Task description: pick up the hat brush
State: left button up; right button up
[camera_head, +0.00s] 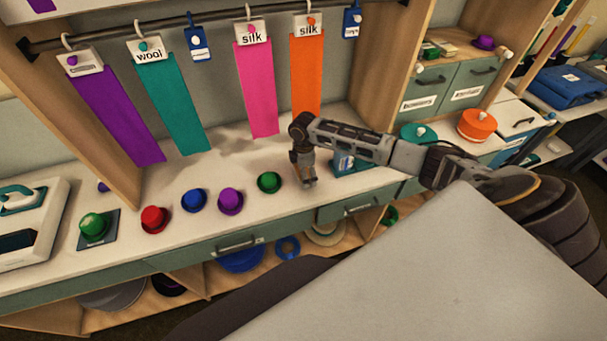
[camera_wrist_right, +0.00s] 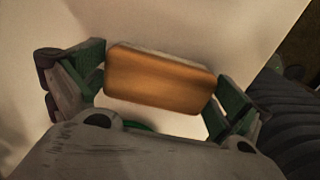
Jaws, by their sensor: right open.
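The hat brush (camera_wrist_right: 160,80) is a brown wooden block with a thin pale edge, seen in the right wrist view. It lies between the two green-padded fingers of my right gripper (camera_wrist_right: 161,84). The fingers are open, one at each side of it; the left finger looks very near its end, and I cannot tell if they touch. In the head view my right gripper (camera_head: 309,181) points down at the white counter (camera_head: 225,165), right of the small green hat (camera_head: 269,182). The brush is hidden or too small to make out there. My left gripper is not in view.
Small red (camera_head: 154,219), blue (camera_head: 194,200) and purple (camera_head: 230,201) hats stand left of the green one. A teal box (camera_head: 350,165) stands close right of the gripper. Fabric strips, such as the orange one (camera_head: 306,75), hang from a rail above the counter.

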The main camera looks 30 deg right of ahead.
dwell(0.4)
jog(key=c, duration=0.7)
jog(key=shift+r, duration=0.15)
jog(key=shift+c, duration=0.2)
jog(key=shift+r+b, duration=0.35)
jog(key=shift+r, duration=4.5)
jog(key=o, duration=0.5)
jog(key=c, duration=0.4)
jog(key=shift+o, duration=0.2)
jog(key=shift+a, duration=0.15)
